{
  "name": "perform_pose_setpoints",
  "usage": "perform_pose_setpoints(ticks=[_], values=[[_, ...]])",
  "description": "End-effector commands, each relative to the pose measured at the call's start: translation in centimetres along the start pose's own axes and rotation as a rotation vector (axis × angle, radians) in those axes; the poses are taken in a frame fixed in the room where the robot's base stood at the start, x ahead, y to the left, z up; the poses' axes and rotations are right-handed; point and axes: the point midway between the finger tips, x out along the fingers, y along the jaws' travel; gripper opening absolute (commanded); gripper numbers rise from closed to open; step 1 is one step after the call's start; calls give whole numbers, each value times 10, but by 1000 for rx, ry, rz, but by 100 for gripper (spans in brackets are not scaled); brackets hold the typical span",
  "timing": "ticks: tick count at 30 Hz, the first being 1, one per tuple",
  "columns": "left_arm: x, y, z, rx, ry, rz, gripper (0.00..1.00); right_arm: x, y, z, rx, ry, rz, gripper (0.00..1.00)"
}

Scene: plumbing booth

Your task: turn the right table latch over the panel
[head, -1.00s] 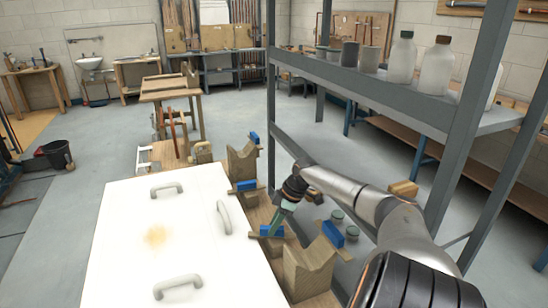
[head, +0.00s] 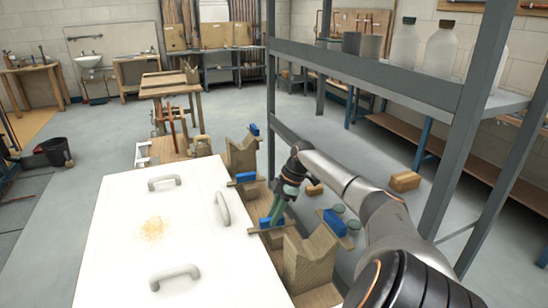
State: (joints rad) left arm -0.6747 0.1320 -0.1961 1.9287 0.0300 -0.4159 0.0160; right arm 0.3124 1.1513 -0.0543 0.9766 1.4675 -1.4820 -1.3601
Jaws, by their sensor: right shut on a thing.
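The white panel (head: 125,210) lies flat on the table, with grey handles on top. At its right edge is a latch with a wooden bar and a blue grip (head: 272,222). My right gripper (head: 276,214) comes down on this latch from above and is shut on its blue grip. The bar points toward the panel; its left end is at the panel's edge, and I cannot tell how far it overlaps. A similar blue latch (head: 246,178) sits farther along the same edge. My left gripper is not in view.
A V-notched wooden block (head: 310,262) stands just right of the held latch, beside another blue-topped piece (head: 335,221). A second notched block (head: 242,153) stands farther back. The grey shelf post (head: 478,110) rises close to my right arm. Floor left of the panel is mostly clear.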

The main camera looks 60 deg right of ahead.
Motion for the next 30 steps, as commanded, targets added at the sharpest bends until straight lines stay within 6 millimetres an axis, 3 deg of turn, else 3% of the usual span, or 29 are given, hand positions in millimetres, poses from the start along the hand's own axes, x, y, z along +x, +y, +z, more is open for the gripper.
perform_pose_setpoints(ticks=[3, 4, 12, 22, 26, 30], values=[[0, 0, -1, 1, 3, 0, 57, 1, 0, 0, 1, 2, -1, 0], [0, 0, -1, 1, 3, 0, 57, 1, 0, 0, 2, 2, -1, 27], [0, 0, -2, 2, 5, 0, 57, 1, 0, 0, 2, 1, -1, 55], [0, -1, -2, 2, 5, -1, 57, -6, 0, 0, 2, 0, 1, 55], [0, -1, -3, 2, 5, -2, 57, -25, 0, 0, 1, -1, 2, 55], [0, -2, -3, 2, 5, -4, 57, -57, 1, 0, 2, -1, 4, 55]])
